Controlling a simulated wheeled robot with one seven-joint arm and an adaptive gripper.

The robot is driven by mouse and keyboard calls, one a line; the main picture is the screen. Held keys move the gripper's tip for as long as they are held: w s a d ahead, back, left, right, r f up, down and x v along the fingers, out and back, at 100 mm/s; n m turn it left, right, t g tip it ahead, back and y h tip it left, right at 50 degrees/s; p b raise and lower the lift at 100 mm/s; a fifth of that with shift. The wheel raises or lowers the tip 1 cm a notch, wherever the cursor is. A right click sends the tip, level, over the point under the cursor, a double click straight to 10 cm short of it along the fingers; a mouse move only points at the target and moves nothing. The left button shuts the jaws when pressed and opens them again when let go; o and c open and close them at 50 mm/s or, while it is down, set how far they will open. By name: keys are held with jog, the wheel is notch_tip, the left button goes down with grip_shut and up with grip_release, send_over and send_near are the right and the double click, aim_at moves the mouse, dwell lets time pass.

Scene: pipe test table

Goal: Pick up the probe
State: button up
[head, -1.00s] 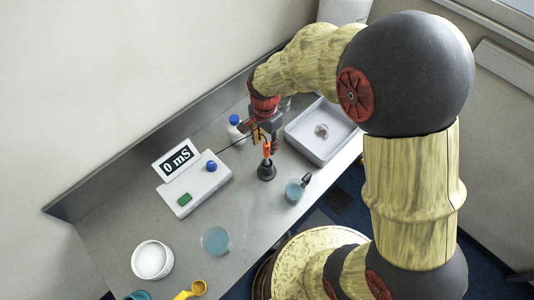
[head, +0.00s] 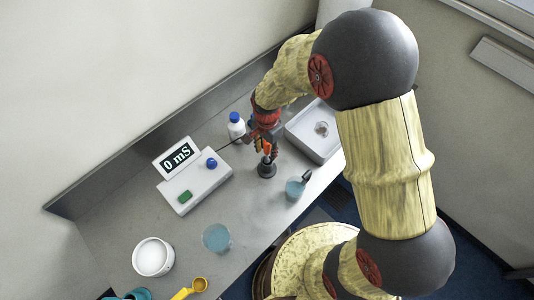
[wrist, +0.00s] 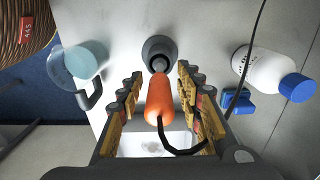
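The probe (wrist: 160,97) has an orange handle and a black cable, and its lower end is in a dark round holder (wrist: 158,48) on the table. In the head view the holder (head: 266,170) stands right of the meter, and the orange handle shows just above it, partly hidden by my gripper. My gripper (wrist: 157,84) is open, with one finger on each side of the handle. Gaps show between the handle and both fingers. In the head view my gripper (head: 266,146) is over the holder.
The meter (head: 194,183) reads "0 mS". A white bottle with a blue cap (head: 236,128) stands behind my gripper. A grey tray (head: 311,146) is to the right. A cup of blue liquid (head: 295,189) is close to the holder. A white bowl (head: 153,257) stands at front left.

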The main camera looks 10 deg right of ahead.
grip_shut()
dwell(0.5)
